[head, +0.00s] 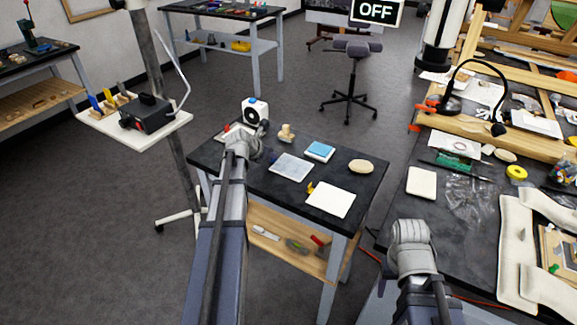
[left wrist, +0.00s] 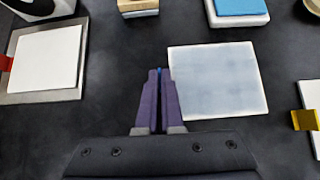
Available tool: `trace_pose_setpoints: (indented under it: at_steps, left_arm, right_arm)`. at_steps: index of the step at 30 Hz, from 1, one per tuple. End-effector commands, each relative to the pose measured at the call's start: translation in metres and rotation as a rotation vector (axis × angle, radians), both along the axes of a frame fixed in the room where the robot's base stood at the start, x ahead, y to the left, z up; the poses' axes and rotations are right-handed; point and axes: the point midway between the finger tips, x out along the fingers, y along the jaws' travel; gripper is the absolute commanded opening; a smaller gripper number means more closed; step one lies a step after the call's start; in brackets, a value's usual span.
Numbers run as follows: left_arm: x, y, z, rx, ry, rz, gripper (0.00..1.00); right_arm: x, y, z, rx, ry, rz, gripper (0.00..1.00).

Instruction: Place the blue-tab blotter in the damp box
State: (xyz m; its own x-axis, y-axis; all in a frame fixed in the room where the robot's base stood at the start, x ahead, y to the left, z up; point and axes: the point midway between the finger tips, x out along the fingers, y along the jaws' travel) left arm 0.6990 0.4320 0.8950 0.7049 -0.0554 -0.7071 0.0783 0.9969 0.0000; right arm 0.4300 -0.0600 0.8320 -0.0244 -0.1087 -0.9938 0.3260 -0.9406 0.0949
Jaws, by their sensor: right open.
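A pale blue square sheet (left wrist: 217,80), which looks like the blue-tab blotter, lies on the black tabletop; it also shows in the head view (head: 291,167). My left gripper (left wrist: 158,72) is at its left edge, its purple fingers close together with a sliver of blue between the tips. They look shut on the blue tab, which they mostly hide. My left gripper also shows in the head view (head: 272,157). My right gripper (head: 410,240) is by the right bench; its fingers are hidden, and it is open. I cannot identify the damp box with certainty.
Near the sheet are a blue pad on a white block (head: 319,151), a white sheet with a yellow tab (head: 330,199), an oval stone-like piece (head: 361,166), a wooden stamp-like piece (head: 286,133) and a white device (head: 255,112). A red-tabbed white sheet (left wrist: 45,58) lies left.

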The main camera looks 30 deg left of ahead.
Motion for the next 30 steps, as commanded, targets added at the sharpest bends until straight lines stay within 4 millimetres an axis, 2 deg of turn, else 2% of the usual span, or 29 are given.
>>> trace_pose_setpoints:
  at_steps: [5,11,17,27,30]
  left_arm:
    - [0.000,0.000,0.001,0.000,0.000,0.000,0.00]
    - [0.000,0.000,0.012,0.000,0.000,0.000,0.00]
    - [0.000,0.000,0.037,0.000,0.000,0.000,0.00]
    - [0.000,0.000,0.089,0.000,0.000,0.000,0.00]
    - [0.000,0.000,0.098,0.000,0.000,0.000,0.00]
  right_arm:
    - [0.000,0.000,0.001,0.000,0.000,0.000,0.59]
    - [0.000,0.000,0.012,0.000,0.000,0.000,0.59]
    - [0.000,0.000,0.037,0.000,0.000,0.000,0.59]
    - [0.000,0.000,0.089,0.000,0.000,0.000,0.59]
    - [0.000,0.000,0.098,0.000,0.000,0.000,0.59]
